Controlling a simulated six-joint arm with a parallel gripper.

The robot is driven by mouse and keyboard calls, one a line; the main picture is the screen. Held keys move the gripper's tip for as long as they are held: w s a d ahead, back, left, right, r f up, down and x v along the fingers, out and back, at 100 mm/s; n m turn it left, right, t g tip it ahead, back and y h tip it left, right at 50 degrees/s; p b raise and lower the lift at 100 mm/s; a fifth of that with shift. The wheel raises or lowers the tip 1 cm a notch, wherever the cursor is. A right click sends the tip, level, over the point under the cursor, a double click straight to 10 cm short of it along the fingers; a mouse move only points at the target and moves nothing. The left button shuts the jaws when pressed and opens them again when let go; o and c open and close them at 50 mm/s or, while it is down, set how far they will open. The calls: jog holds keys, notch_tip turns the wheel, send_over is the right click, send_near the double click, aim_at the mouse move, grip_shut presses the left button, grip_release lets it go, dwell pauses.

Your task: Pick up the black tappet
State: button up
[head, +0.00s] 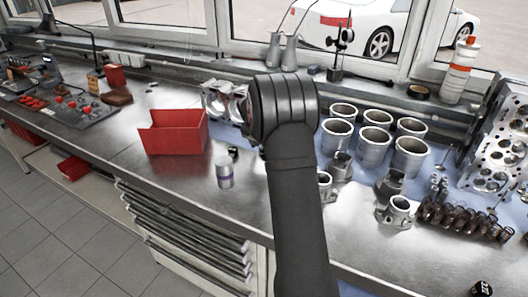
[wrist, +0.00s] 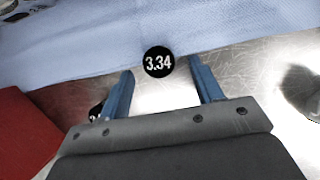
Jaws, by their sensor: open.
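In the wrist view a round black tappet (wrist: 157,62) marked 3.34 lies at the edge of the blue cloth, by the bare metal bench. My gripper (wrist: 161,67) is open, with its two blue fingers spread on either side in the picture and the tappet between their tips. Nothing is held, and I cannot tell the height gap. In the head view my dark arm hides the gripper. A small black piece (head: 233,152) shows by the can there; I cannot tell whether it is the same tappet.
Cylinder liners (head: 373,146), pistons and springs crowd the right. Another dark piece (wrist: 97,110) is partly hidden by the left finger.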

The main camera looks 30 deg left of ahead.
jog(key=shift+x, duration=1.1)
jog(key=c, duration=1.1)
jog(key=shift+r, duration=0.65)
notch_tip(320, 180, up, 3)
jog(key=shift+w+f, duration=0.1)
jog(key=d+r, duration=0.2)
jog(key=d, duration=0.2)
jog(key=d+r, duration=0.2)
jog(key=d, duration=0.2)
jog(key=d+r, duration=0.3)
jog(key=shift+w+d, duration=0.2)
jog(key=shift+d, duration=0.2)
